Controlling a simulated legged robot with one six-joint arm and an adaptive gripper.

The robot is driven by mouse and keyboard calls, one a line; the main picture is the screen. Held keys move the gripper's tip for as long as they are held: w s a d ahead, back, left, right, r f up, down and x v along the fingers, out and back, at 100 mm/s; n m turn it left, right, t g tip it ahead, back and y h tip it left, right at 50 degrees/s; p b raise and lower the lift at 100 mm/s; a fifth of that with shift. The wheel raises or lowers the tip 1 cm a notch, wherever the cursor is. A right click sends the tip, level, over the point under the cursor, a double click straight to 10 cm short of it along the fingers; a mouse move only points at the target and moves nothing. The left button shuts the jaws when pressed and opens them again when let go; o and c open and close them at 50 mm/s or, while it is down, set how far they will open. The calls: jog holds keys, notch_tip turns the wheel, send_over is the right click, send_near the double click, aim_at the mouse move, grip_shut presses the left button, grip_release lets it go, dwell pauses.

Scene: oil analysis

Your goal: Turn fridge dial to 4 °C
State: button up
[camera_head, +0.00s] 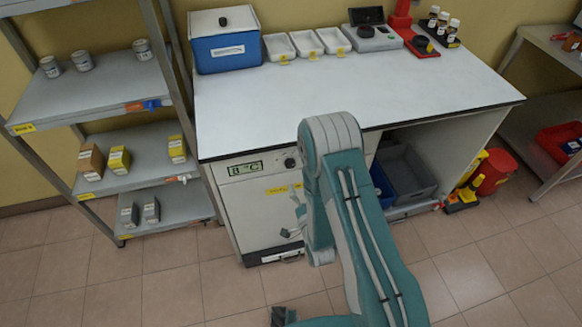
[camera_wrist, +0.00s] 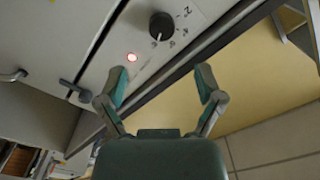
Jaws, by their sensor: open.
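The fridge dial (camera_wrist: 163,25) is a round black knob on a white panel at the top of the wrist view. Printed numbers curve around it, but its exact setting is hard to read. In the head view the dial (camera_head: 290,162) is on the white fridge front, right of a small display (camera_head: 245,168) showing °C; its digit is unclear. My gripper (camera_wrist: 161,82) is open and empty, its two teal-tipped fingers spread below the dial and apart from it. In the head view my arm hides part of the fridge's right side.
A small red-ringed light (camera_wrist: 132,57) sits below left of the dial. A blue box (camera_head: 222,50) and several white trays stand at the back of the counter (camera_head: 360,80). Floor in front is clear.

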aim_at(290, 167)
jog(key=x, duration=0.8)
jog(key=shift+w+a+f, duration=0.1)
jog(key=shift+w+a, duration=0.2)
jog(key=shift+a, duration=0.15)
jog(key=shift+w+a, duration=0.1)
jog(key=shift+w, duration=0.3)
jog(key=shift+d, duration=0.45)
jog(key=shift+c, duration=0.6)
jog(key=shift+a, duration=0.1)
jog(key=c, duration=1)
jog(key=shift+a, duration=0.15)
jog(key=shift+c, duration=0.2)
